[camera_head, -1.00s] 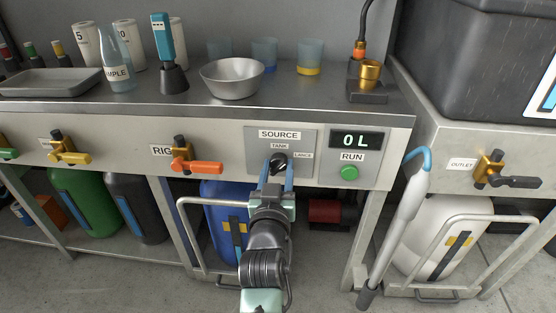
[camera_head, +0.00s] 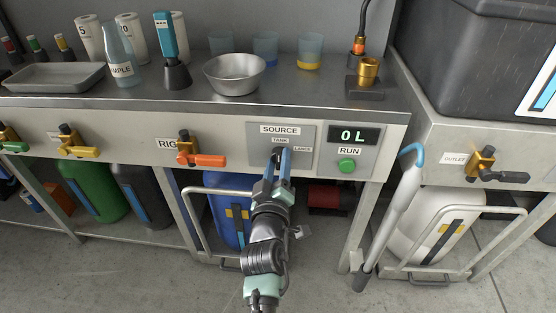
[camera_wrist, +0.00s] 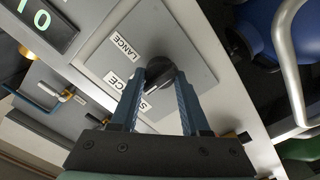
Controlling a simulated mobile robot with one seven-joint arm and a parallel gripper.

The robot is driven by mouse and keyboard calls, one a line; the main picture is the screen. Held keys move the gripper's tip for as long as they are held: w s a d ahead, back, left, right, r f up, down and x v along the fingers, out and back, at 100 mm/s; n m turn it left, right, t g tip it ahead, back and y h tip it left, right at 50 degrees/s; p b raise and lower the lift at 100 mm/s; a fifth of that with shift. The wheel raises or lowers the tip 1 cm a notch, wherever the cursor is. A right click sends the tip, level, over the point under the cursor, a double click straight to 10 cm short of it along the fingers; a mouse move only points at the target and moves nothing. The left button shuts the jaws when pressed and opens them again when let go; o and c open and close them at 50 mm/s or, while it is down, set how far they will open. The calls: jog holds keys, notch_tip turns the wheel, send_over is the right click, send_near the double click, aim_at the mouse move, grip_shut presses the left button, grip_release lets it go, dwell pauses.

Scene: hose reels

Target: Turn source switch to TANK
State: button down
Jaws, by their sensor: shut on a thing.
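The source switch is a black round knob (camera_head: 275,153) on the grey SOURCE panel (camera_head: 305,133), with TANK printed above it and LANCE to its right. In the wrist view the knob (camera_wrist: 157,68) sits between the two blue fingers of my gripper (camera_wrist: 160,78). In the head view my gripper (camera_head: 280,156) reaches up to the knob from below and covers much of it. The fingers are shut on the knob. In the wrist view the LANCE label is clear, SOURCE is partly covered and TANK cannot be read. I cannot tell where the knob points.
Right of the switch are a 0 L display (camera_head: 354,136) and a green RUN button (camera_head: 346,165). An orange valve handle (camera_head: 207,160) is to the left. A grey lance with a blue hook (camera_head: 392,215) leans at the right. A blue tank (camera_head: 222,207) stands below.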

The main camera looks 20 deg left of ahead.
dwell(0.3)
jog(key=shift+c, duration=1.9)
grip_release()
jog(key=p+v, duration=0.5)
jog(key=v, duration=0.8)
